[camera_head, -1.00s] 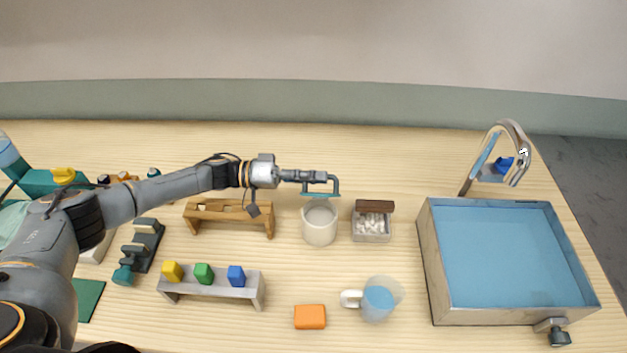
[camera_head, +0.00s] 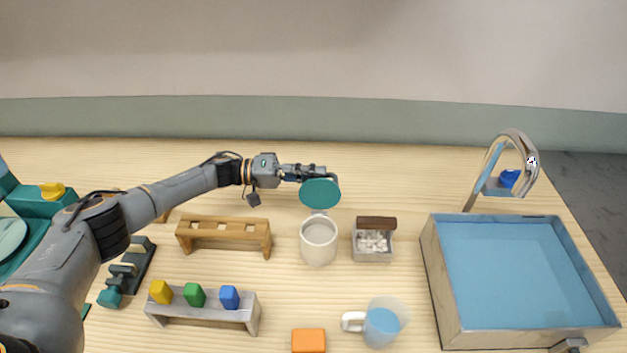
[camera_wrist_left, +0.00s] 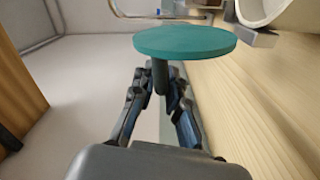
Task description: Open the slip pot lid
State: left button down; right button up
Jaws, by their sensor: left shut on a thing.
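The slip pot (camera_head: 319,246) is a white cylinder standing on the table in the head view, with its top open. In the left wrist view the fingers (camera_wrist_left: 162,98) close around the lid's teal stem, below the lid disc (camera_wrist_left: 185,40). A part of the white pot (camera_wrist_left: 262,10) shows at the upper right there. My right gripper is not in view.
Right of the pot stands a small box (camera_head: 373,242) of white pieces. A wooden rack (camera_head: 225,236) is to the left. In front are a colored-block stand (camera_head: 205,308), an orange block (camera_head: 308,341) and a jug (camera_head: 383,325). A blue basin (camera_head: 510,265) fills the right.

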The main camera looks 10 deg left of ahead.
pick_arm(q)
jog(key=shift+w+f, duration=0.15)
jog(key=shift+f, duration=0.6)
jog(key=c, duration=1.4)
grip_release()
jog(key=shift+w, duration=0.1)
jog(key=shift+r, duration=0.25)
jog(key=a, duration=0.4)
jog(key=s+a, duration=0.1)
jog(key=a, duration=0.3)
jog(key=s+a, duration=0.1)
jog(key=a, duration=0.3)
jog(key=shift+s, duration=0.2)
